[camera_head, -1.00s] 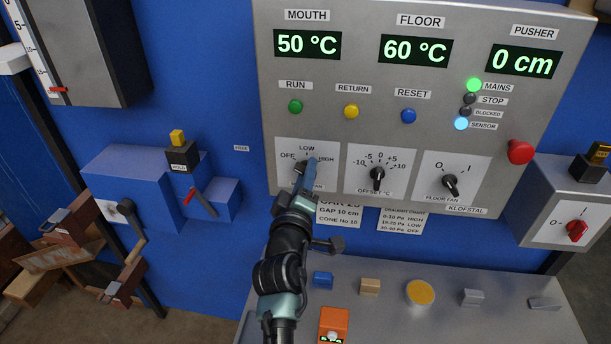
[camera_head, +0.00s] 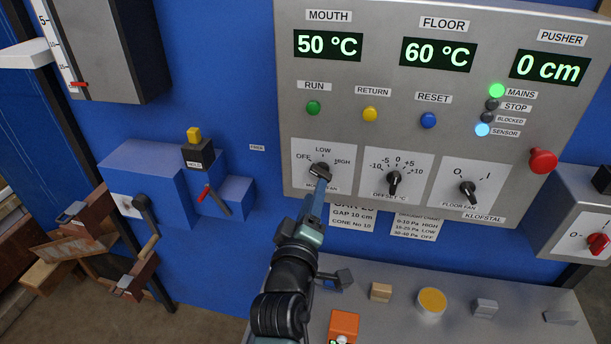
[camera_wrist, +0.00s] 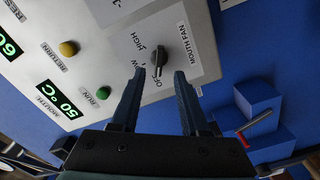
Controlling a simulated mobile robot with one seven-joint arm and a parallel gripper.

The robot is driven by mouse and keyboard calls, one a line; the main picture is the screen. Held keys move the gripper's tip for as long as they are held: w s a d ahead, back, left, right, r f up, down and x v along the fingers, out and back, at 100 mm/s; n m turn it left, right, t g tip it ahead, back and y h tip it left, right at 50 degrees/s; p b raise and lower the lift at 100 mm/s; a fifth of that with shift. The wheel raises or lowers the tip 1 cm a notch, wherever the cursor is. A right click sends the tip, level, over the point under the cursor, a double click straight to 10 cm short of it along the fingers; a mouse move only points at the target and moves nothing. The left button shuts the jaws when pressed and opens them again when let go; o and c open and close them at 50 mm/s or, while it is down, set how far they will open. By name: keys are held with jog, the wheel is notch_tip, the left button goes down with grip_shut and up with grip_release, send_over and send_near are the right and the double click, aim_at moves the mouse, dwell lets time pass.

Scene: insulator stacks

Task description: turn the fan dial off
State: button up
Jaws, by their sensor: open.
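The mouth fan dial (camera_head: 320,169) is a black knob on a white plate marked OFF, LOW and HIGH, at the panel's lower left. I cannot tell for sure which mark it points to. My gripper (camera_head: 317,186) comes up from below, its blue fingers partly covering the dial's lower part and the MOUTH FAN label. In the wrist view the dial (camera_wrist: 159,58) shows just beyond and between the fingertips of my gripper (camera_wrist: 159,75). The fingers are apart with nothing between them. I cannot tell whether they touch the knob.
The offset dial (camera_head: 394,182) and the floor fan dial (camera_head: 467,192) are to the right on the same panel. Green, yellow and blue buttons sit above; a red stop button (camera_head: 542,160) is at right. A steel ledge (camera_head: 390,318) with small blocks juts out below.

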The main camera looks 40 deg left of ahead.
jog(key=b+v, duration=0.1)
jog(key=v, duration=0.6)
jog(key=shift+s, duration=0.1)
dwell(0.4)
